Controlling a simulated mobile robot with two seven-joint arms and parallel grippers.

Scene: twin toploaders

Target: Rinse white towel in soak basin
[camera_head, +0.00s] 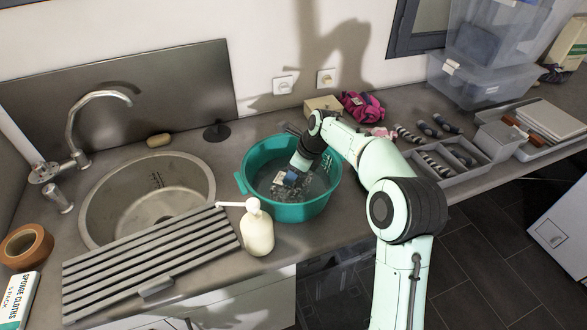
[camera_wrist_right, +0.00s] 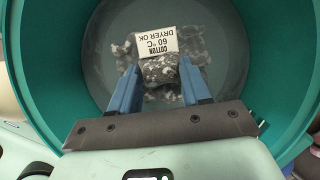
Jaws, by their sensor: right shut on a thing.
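The teal soak basin (camera_head: 298,213) stands on the counter right of the sink and holds water. My right gripper (camera_head: 290,182) reaches down inside it. In the right wrist view my right gripper (camera_wrist_right: 160,82) is shut on a cloth (camera_wrist_right: 164,68), which lies between its two blue fingers. The cloth looks mottled grey and white and spreads at the basin's bottom, seemingly under the water. A white label on it (camera_wrist_right: 156,43) reads "COTTON 60 °C DRYER OK". I take it for the white towel, though its colour looks greyish. My left gripper is not in view.
A cream pump bottle (camera_head: 257,230) stands close in front of the basin. A round sink (camera_head: 110,218) and a slatted drainer (camera_head: 150,262) are to the left. A pink cloth (camera_head: 362,106), a small box (camera_head: 323,105) and a grey divided tray (camera_head: 455,165) lie behind and right.

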